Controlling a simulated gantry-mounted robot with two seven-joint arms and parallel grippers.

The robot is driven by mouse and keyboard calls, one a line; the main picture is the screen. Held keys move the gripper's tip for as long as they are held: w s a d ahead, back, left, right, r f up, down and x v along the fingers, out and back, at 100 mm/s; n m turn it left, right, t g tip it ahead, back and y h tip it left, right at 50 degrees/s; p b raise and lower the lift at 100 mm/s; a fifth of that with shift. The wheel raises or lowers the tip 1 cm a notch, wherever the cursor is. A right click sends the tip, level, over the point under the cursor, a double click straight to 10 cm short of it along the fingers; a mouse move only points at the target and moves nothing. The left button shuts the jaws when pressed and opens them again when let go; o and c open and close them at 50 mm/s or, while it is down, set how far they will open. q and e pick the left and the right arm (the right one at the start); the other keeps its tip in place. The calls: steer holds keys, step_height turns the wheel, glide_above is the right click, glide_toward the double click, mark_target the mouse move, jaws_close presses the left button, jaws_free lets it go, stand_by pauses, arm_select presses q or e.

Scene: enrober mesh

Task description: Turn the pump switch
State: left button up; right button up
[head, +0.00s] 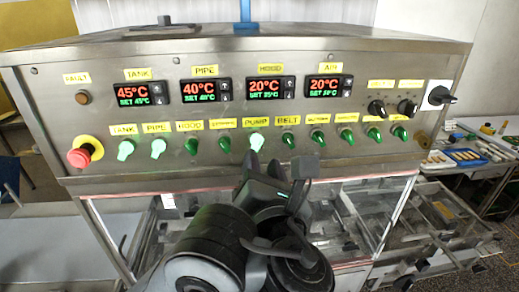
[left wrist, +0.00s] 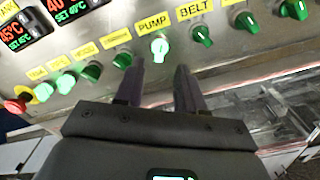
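The pump switch (head: 257,142) is a small knob under the yellow PUMP label (head: 257,124) on the steel panel. It glows pale green, brighter than the belt switch (head: 289,141) beside it. My left gripper (head: 277,163) is in front of the panel, just below the switch row. In the left wrist view its two dark fingers (left wrist: 159,68) are open and empty. The pump switch also shows there (left wrist: 159,47), just beyond the fingertips and roughly in line with the gap. I see no contact with it. My right gripper is not in view.
The tank switch (head: 125,149) and pipe switch (head: 158,147) also glow; the hood switch (head: 192,146) is dark green. Several more green knobs run to the right. Temperature displays (head: 263,89) sit above. A side table (head: 470,155) with small items stands at the right.

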mark_target(258, 145)
arm_select(q)
steer(key=shift+w+a, duration=0.2)
steer(key=shift+w, duration=1.15)
steer(key=shift+w+a, duration=0.15)
steer(key=shift+w, duration=1.2)
jaws_close()
